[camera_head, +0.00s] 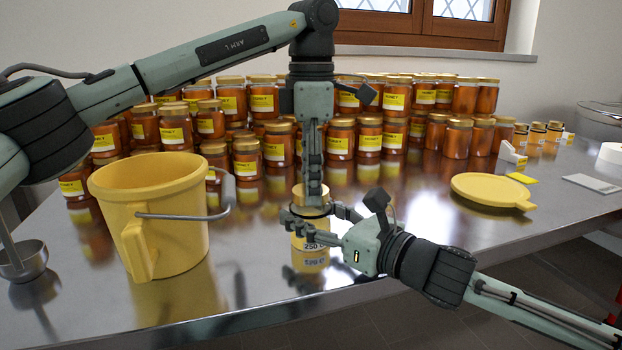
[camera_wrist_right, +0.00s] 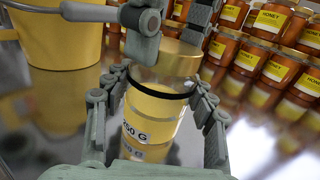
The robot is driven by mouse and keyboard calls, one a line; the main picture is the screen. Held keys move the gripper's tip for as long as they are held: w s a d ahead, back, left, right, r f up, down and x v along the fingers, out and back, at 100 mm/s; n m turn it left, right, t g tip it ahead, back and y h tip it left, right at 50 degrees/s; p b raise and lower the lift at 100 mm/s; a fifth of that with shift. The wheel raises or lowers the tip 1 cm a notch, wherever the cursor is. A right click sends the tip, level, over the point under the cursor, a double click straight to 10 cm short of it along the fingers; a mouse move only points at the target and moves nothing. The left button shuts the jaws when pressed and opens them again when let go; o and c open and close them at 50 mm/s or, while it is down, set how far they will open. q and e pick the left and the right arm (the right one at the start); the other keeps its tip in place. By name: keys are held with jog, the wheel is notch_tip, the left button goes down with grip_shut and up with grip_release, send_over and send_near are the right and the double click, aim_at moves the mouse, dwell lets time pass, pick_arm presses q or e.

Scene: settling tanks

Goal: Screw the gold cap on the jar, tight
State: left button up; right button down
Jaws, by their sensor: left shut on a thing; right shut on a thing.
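The jar (camera_head: 310,260) stands upright on the steel table near its front edge, with a "250 G" label; it also shows in the right wrist view (camera_wrist_right: 150,128). The gold cap (camera_wrist_right: 172,57) sits at the jar's top, and it shows partly in the head view (camera_head: 298,194). My left gripper (camera_head: 312,198) points straight down from above and is shut on the cap. My right gripper (camera_head: 316,226) reaches in from the right and is shut around the jar's upper part, its fingers on both sides. I cannot tell how far the cap is threaded.
A yellow bucket (camera_head: 160,235) with a metal handle stands left of the jar. Many honey jars (camera_head: 275,145) are stacked behind. A yellow lid (camera_head: 490,190) lies to the right, with a white slab (camera_head: 592,183) beyond.

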pick_arm(q)
jog(key=m, duration=0.7)
jog(key=o, duration=0.8)
jog(key=shift+c, duration=0.2)
jog(key=shift+r, duration=2.3)
jog(key=shift+c, duration=0.3)
